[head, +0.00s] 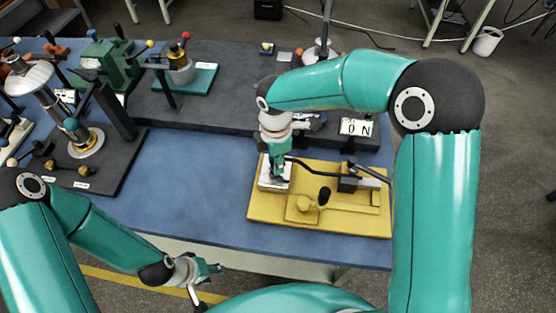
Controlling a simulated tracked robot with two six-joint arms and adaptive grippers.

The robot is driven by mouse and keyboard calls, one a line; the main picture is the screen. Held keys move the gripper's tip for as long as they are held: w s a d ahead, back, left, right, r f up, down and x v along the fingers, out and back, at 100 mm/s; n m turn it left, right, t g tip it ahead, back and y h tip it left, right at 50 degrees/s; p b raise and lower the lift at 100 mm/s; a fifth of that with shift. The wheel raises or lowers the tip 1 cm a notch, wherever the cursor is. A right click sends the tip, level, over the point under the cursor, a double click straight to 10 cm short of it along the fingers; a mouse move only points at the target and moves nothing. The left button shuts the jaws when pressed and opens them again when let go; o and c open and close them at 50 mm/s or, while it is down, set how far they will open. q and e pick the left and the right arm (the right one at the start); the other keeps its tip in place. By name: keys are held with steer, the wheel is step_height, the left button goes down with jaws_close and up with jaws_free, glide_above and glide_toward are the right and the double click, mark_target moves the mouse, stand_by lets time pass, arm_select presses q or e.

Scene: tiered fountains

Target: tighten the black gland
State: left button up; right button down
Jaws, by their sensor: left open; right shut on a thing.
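My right gripper (278,171) points down over the white box (266,182) at the left of the yellow board (262,212). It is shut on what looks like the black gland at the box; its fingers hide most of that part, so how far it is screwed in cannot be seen. A black cable (318,170) runs from beside the fingers to the right, toward a dark block with a grey bar (368,174). My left gripper (213,269) is open and empty, low in front of the table edge, apart from the board.
A yellow block (302,208) and a small black knob (324,196) are on the board. Behind it is a dark panel with an ON sign (357,127). Green machines (108,65) and a silver column fill the left. Blue table top between is clear.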

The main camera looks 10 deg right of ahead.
steer(key=m+b, duration=0.2)
steer(key=m, duration=0.4)
steer(key=shift+f+m+b, duration=0.15)
steer(key=shift+m+b, duration=0.15)
steer(key=m+b, duration=0.1)
steer(key=m, duration=0.2)
steer(key=shift+s+m, duration=0.1)
steer(key=shift+m, duration=0.2)
steer(key=m+b, duration=0.1)
steer(key=m, duration=0.2)
steer(key=shift+a+m, duration=0.1)
steer(key=shift+m, duration=0.2)
steer(key=m+b, duration=0.1)
steer(key=m, duration=0.2)
steer(key=shift+m, duration=0.3)
steer(key=m+b, duration=0.1)
steer(key=m, duration=0.2)
steer(key=shift+m, duration=0.4)
steer(key=m+b, duration=0.1)
steer(key=m, duration=0.5)
steer(key=shift+b, duration=0.3)
steer(key=shift+m, duration=0.3)
